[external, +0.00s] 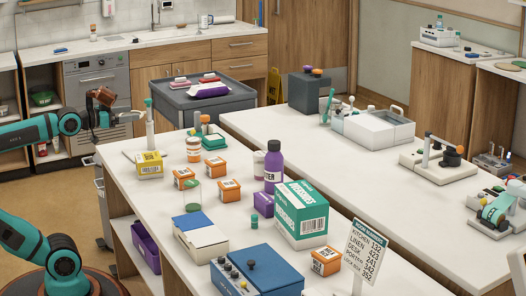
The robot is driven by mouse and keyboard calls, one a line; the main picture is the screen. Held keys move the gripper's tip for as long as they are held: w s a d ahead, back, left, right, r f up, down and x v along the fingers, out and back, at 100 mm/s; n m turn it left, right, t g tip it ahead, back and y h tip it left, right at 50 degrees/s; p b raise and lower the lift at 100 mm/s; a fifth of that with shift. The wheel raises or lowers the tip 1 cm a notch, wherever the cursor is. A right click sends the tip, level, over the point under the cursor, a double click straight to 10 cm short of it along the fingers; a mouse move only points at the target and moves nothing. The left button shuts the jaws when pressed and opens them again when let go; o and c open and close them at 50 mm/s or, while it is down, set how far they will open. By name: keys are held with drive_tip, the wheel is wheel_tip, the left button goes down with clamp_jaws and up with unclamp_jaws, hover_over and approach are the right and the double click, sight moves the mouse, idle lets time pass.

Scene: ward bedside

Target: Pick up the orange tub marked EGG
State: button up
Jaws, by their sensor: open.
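Several small orange tubs with white labels stand on the near white counter. Three are grouped in its left part: one orange tub (183,178), a second orange tub (215,167) and a third orange tub (229,191). Another orange tub (326,262) stands apart near the front, beside the sign. The label print is too small to tell which is marked EGG. My gripper (118,112) is open, raised at the left beyond the counter's left edge, apart from all the tubs. Its fingertips are small and hard to make out.
A yellow box (149,166), a clear jar (191,193), an orange-and-white bottle (193,150) and a tall purple bottle (273,167) stand around the tubs. A green-and-white carton (300,215), a blue box (257,272) and a sign (363,250) crowd the front. Some counter between is bare.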

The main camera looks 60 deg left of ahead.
drive_tip(key=w+d+f+g+h, duration=0.1)
drive_tip(key=w+d+g, duration=0.25)
drive_tip(key=w, duration=0.45)
drive_tip(key=w+d+g, duration=0.2)
drive_tip(key=w+g, duration=0.2)
drive_tip(key=w, duration=0.3)
drive_tip(key=m+g+y, duration=0.1)
drive_tip(key=g, duration=0.9)
hover_over(229, 183)
wheel_tip(229, 183, down, 7)
drive_tip(key=f, duration=1.1)
drive_tip(key=shift+s+d+f, duration=0.2)
drive_tip(key=shift+s+f, duration=0.05)
drive_tip(key=shift+s, duration=0.05)
drive_tip(key=shift+w+f, duration=0.2)
drive_tip(key=shift+f, duration=2.4)
drive_tip(key=shift+c, duration=0.2)
drive_tip(key=c, duration=1.1)
